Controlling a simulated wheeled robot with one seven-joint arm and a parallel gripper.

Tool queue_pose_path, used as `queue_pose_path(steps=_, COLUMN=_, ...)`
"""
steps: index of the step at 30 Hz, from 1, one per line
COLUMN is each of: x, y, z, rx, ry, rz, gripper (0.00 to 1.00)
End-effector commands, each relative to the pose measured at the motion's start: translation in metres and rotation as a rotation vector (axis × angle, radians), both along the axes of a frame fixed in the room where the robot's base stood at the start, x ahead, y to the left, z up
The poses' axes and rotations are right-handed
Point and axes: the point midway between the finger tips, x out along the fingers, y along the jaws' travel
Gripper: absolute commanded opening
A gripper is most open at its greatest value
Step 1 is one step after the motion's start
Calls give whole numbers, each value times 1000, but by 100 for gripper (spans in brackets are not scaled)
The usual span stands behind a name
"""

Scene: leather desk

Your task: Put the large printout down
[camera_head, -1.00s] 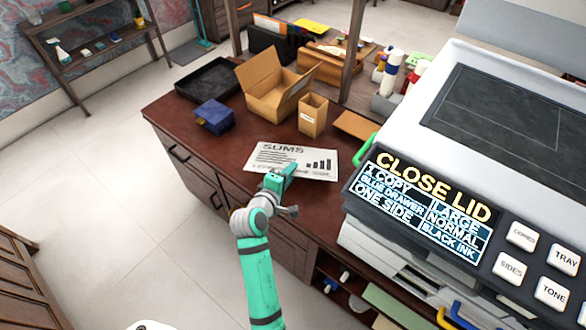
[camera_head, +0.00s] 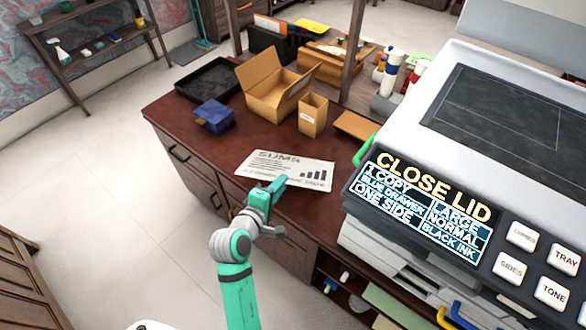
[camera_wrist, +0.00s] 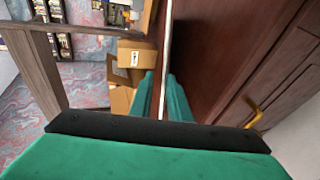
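The large printout (camera_head: 262,166) is a white sheet with the heading "SUMS", lines of text and a small bar chart. In the head view it lies roughly level over the front part of the dark red desk (camera_head: 205,147). My gripper (camera_head: 279,184) is at its near edge. In the wrist view the sheet (camera_wrist: 166,50) shows edge-on as a thin white line between the teal fingers (camera_wrist: 162,97), which are shut on it. The desk surface (camera_wrist: 205,55) is to its right there. The gap between sheet and desk is hard to judge.
A blue box (camera_head: 214,117), a black tray (camera_head: 207,79), an open carton (camera_head: 272,95) and a small tan box (camera_head: 312,115) stand behind the sheet. The copier (camera_head: 420,210) stands to the right, its display reading "CLOSE LID". Bare desk lies left of the sheet.

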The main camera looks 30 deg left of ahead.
Motion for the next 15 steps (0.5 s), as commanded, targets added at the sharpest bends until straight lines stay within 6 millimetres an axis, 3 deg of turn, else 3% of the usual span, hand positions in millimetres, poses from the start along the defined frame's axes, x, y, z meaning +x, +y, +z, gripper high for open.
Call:
queue_pose_path(steps=10, x=-1, y=0, z=3, rx=0, ry=-1, rz=0, gripper=16)
queue_pose_path(steps=15, x=-10, y=-1, z=25, rx=2, ry=-4, rz=3, gripper=16)
